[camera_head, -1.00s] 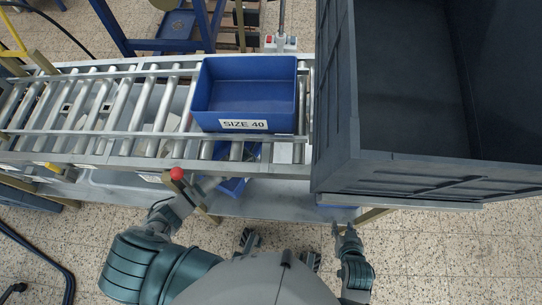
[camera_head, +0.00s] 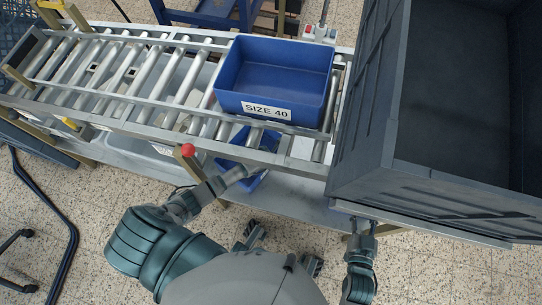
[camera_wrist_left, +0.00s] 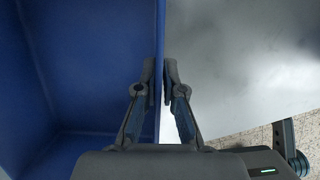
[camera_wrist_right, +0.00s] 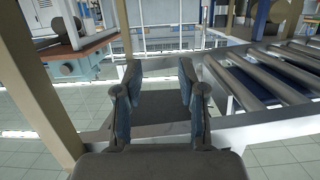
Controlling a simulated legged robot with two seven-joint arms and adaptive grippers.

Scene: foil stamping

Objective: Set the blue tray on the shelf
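A blue tray (camera_head: 257,179) sits low beneath the roller conveyor, mostly hidden by the conveyor frame. Its wall and inside fill the left of the left wrist view (camera_wrist_left: 80,70). My left gripper (camera_head: 246,171) is at this tray, with its fingers (camera_wrist_left: 159,75) closed together on either side of the wall. A second blue tray (camera_head: 275,80), labelled SIZE 40, stands upright on the rollers, apart from both grippers. A grey lower shelf surface (camera_head: 290,196) runs below the conveyor. My right gripper (camera_wrist_right: 160,75) is open and empty, below the large dark bin in the head view (camera_head: 362,226).
The large dark grey bin (camera_head: 385,110) stands at the right, beside the conveyor's end. The roller conveyor (camera_head: 125,75) is clear left of the SIZE 40 tray. A red knob (camera_head: 188,150) stands at its front edge. A post (camera_wrist_right: 40,90) is left of my right gripper.

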